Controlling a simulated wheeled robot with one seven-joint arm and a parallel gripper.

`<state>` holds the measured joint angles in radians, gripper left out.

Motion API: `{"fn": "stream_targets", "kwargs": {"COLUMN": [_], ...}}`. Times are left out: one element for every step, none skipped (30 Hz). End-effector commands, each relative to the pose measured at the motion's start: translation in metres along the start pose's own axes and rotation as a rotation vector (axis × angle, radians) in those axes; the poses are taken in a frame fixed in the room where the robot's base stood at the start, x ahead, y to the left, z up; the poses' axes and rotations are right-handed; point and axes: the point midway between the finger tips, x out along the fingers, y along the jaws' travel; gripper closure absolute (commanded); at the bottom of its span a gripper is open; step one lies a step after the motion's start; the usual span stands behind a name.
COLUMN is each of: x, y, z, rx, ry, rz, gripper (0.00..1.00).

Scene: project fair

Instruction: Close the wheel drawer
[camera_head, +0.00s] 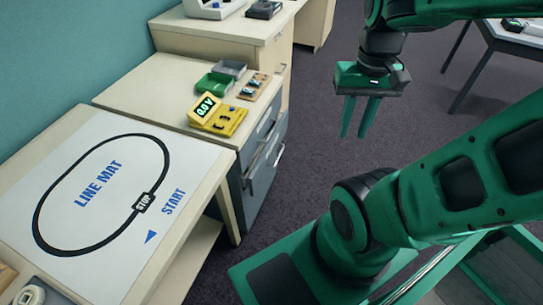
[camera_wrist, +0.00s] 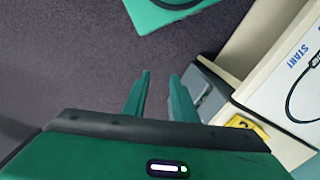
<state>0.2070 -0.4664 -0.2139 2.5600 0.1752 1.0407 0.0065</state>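A grey drawer cabinet (camera_head: 247,186) stands under the cream worktop, with its drawer fronts and bar handles (camera_head: 265,152) facing right. I cannot tell which drawer is the wheel drawer, and no label is readable. How far any drawer stands out is unclear at this angle, and no drawer contents show in the head view. In the wrist view, part of the grey cabinet (camera_wrist: 211,97) shows right of the fingers. My gripper (camera_head: 353,136) hangs fingers down over the floor, right of the cabinet and apart from it. Its two fingers (camera_wrist: 160,75) are spread with nothing between them.
A yellow meter (camera_head: 219,116), a green tray (camera_head: 214,83) and a small board (camera_head: 254,87) lie on the worktop. The line mat table (camera_head: 200,158) stands at left. Another table (camera_head: 510,36) is far right. Carpet (camera_head: 310,125) between cabinet and gripper is clear.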

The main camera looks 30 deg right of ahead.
Motion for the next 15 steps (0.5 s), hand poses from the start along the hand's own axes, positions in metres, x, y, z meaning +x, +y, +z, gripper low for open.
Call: {"fn": "stream_targets", "kwargs": {"x": [0.0, 0.0, 0.0, 0.0, 0.0, 0.0, 0.0, 0.0, 0.0, -0.003, -0.004, -0.004, -0.004, -0.004, -0.002], "y": [0.0, 0.0, 0.0, 0.0, 0.0, 0.0, 0.0, 0.0, 0.0, 0.004, 0.006, 0.006, 0.005, 0.005, 0.003], "z": [0.0, 0.0, 0.0, 0.0, 0.0, 0.0, 0.0, 0.0, 0.0, 0.007, 0.008, 0.007, 0.004, 0.0, -0.005], "rx": [0.0, 0.0, 0.0, 0.0, 0.0, 0.0, 0.0, 0.0, 0.0, -0.001, -0.001, -0.002, -0.003, -0.005, -0.008], "ry": [0.0, 0.0, 0.0, 0.0, 0.0, 0.0, 0.0, 0.0, 0.0, 0.006, 0.01, 0.008, 0.005, 0.002, -0.006], "rz": [0.0, 0.0, 0.0, 0.0, 0.0, 0.0, 0.0, 0.0, 0.0, -0.004, -0.006, -0.005, -0.004, -0.002, 0.0], "gripper": [0.75, 0.75, 0.75, 0.75, 0.75, 0.75, 0.75, 0.75, 0.75, 0.75, 0.75, 0.75, 0.75, 0.75, 0.75]}}
